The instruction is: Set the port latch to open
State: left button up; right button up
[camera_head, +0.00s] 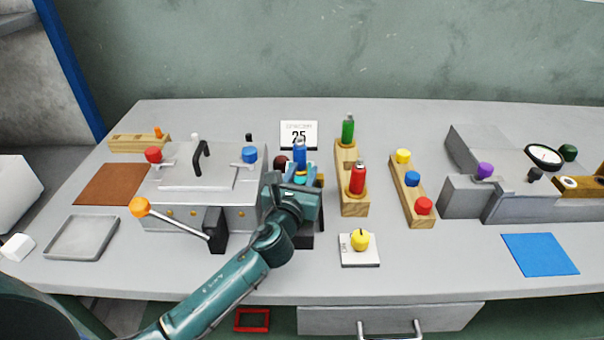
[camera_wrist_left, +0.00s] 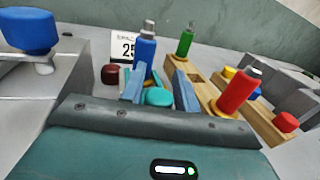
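No part carries a readable latch label, so I cannot tell which one is the port latch. My left gripper (camera_head: 301,176) is over a small dark fixture right of the grey press (camera_head: 180,212). In the left wrist view its two blue fingers (camera_wrist_left: 159,90) stand apart. A round teal knob (camera_wrist_left: 158,97) shows between them, and I cannot tell if they touch it. A blue bottle (camera_wrist_left: 145,52) stands upright just behind, partly hidden by the left finger. A dark red knob (camera_wrist_left: 110,74) is left of the fingers. My right gripper is not in view.
The press has a black handle, a red knob (camera_head: 153,155), a blue knob (camera_head: 250,154) and an orange-ball lever (camera_head: 139,207). Wooden racks with a red bottle (camera_head: 357,178) and a green bottle (camera_head: 347,130) stand right. A yellow knob (camera_head: 360,240) sits on a white plate in front.

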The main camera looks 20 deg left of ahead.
pick_arm(q)
grip_shut()
jog(key=shift+s, duration=0.2)
jog(key=s, duration=0.1)
jog(key=s+d+p, duration=0.1)
jog(key=s, duration=0.1)
jog(key=s+p, duration=0.1)
jog(key=s, duration=0.1)
jog(key=shift+s+d, duration=0.1)
jog(key=shift+d, duration=0.2)
jog(key=shift+f, duration=0.1)
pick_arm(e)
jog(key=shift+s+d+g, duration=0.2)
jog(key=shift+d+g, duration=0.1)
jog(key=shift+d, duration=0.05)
pick_arm(q)
jog(key=shift+c, duration=0.3)
grip_release()
jog(key=o, duration=0.3)
jog(key=shift+s, duration=0.15)
jog(key=shift+o, duration=0.7)
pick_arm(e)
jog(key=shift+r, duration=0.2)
